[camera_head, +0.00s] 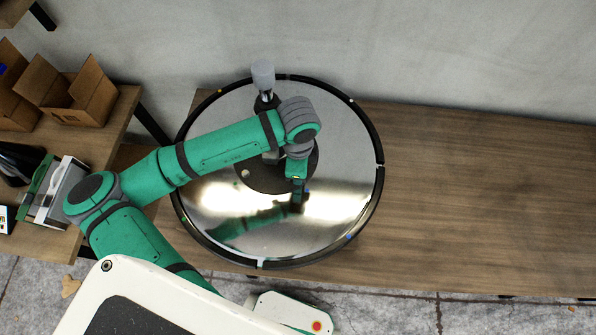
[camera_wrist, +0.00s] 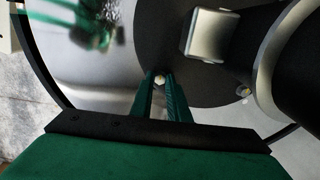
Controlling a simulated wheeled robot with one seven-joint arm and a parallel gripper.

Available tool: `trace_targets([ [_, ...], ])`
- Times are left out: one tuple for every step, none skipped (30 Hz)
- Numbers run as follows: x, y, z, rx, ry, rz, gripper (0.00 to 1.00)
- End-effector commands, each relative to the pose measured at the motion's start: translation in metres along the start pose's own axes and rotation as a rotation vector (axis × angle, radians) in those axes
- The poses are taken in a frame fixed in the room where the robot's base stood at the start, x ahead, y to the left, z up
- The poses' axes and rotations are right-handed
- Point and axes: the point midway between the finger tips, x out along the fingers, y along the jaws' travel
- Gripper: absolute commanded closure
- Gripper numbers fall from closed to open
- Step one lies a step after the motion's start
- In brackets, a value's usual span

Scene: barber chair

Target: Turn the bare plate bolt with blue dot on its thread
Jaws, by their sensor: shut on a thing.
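The bolt (camera_wrist: 160,79) is a small pale head between my fingertips in the wrist view, at the edge of a dark round plate (camera_wrist: 150,40). My gripper (camera_wrist: 160,84) is shut on it with two green fingers. In the head view my gripper (camera_head: 298,191) points down at the lower right of the dark plate (camera_head: 262,183), and the bolt is hidden there. A small blue fleck shows beside the fingers in the head view. I cannot tell whether it is the bolt's mark, and I cannot see the thread.
The shiny round base (camera_head: 340,130) has a dark rim with coloured marks and lies on a wooden table (camera_head: 470,190). Another pale bolt (camera_head: 245,173) sits on the dark plate. A grey-capped post (camera_head: 263,75) rises at the back. The table's right side is clear.

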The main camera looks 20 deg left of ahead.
Motion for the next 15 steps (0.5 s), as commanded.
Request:
trace_targets([
  [0.0007, 0.0006, -0.0007, 0.017, 0.001, 0.002, 1.0],
  [0.0007, 0.0006, -0.0008, 0.025, 0.001, 0.002, 1.0],
  [0.0008, 0.0007, -0.0008, 0.035, 0.001, 0.002, 1.0],
  [0.0008, 0.0007, -0.0009, 0.042, 0.001, 0.002, 1.0],
  [0.0008, 0.0008, -0.0009, 0.048, 0.002, 0.002, 1.0],
  [0.0008, 0.0008, -0.001, 0.053, 0.002, 0.002, 1.0],
  [0.0008, 0.0009, -0.001, 0.057, 0.002, 0.003, 1.0],
  [0.0008, 0.0009, -0.001, 0.06, 0.002, 0.003, 1.0],
  [0.0009, 0.0009, -0.001, 0.063, 0.002, 0.003, 1.0],
  [0.0009, 0.001, -0.001, 0.064, 0.002, 0.003, 1.0],
  [0.0009, 0.001, -0.0011, 0.066, 0.002, 0.003, 1.0],
  [0.0009, 0.001, -0.0011, 0.067, 0.002, 0.003, 1.0],
  [0.0009, 0.0011, -0.0011, 0.067, 0.002, 0.003, 1.0],
  [0.0009, 0.0011, -0.0011, 0.067, 0.002, 0.003, 1.0],
  [0.0009, 0.0011, -0.0011, 0.067, 0.002, 0.003, 1.0],
])
